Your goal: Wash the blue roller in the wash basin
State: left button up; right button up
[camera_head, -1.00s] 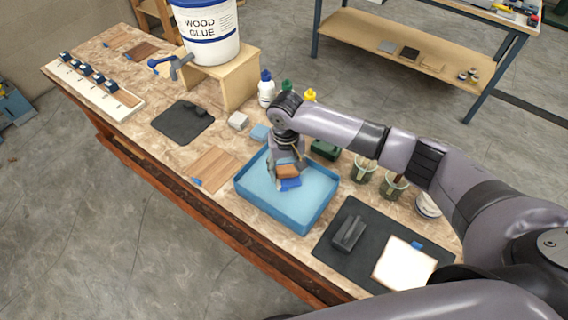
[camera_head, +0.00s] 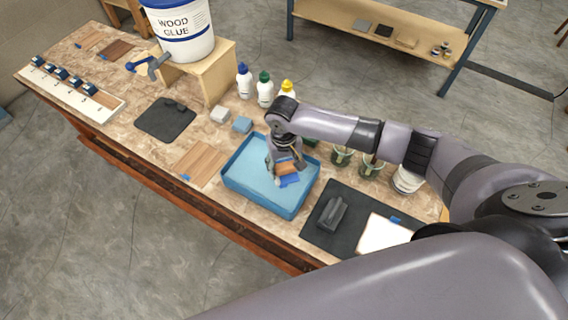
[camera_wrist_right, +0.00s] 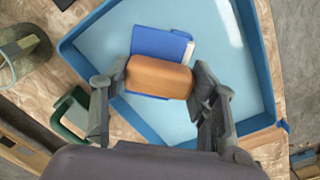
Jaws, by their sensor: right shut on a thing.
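The blue wash basin (camera_head: 262,204) stands on the bench in the head view, with a pale blue inside. My right gripper (camera_head: 286,168) is inside or just above it, towards its right side. It is shut on the blue roller (camera_head: 290,181). In the right wrist view the fingers (camera_wrist_right: 160,80) press on both sides of the roller's orange-brown handle (camera_wrist_right: 160,77). The blue part (camera_wrist_right: 155,43) shows beyond the handle, over the basin (camera_wrist_right: 252,55). I cannot tell whether it touches the basin's floor or water. My left gripper is not in view.
Several bottles (camera_head: 264,90) and blocks (camera_head: 242,125) stand behind the basin. Glass jars (camera_head: 368,165) stand right of it. A dark mat (camera_head: 315,222) with a grey block (camera_head: 332,212) lies near right, and a wooden board (camera_head: 203,162) lies left.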

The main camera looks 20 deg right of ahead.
jog(key=shift+w+a+b, duration=0.4)
jog(key=shift+w+a, duration=0.55)
jog(key=shift+w, duration=0.25)
jog(key=shift+w+a+b, duration=0.4)
jog(key=shift+w+a, duration=0.5)
jog(key=shift+w, duration=0.25)
jog(key=shift+r, duration=0.1)
jog(key=shift+s+d+r+p, duration=0.15)
jog(key=shift+s+d+p, duration=0.25)
jog(key=shift+p, duration=0.55)
jog(key=s+p, duration=0.1)
jog(key=s+d+p, duration=0.1)
jog(key=p, duration=0.1)
jog(key=shift+s+d, duration=0.2)
jog(key=shift+d, duration=0.1)
jog(key=shift+s+d+f, duration=0.25)
jog(key=shift+s+d, duration=0.45)
jog(key=shift+s, duration=0.05)
jog(key=shift+a+r, duration=0.1)
jog(key=shift+r, duration=0.05)
notch_tip(320, 180, up, 6)
jog(key=w+a, duration=0.1)
jog(key=w, duration=0.1)
jog(key=shift+w+a, duration=0.15)
jog(key=shift+a, duration=0.25)
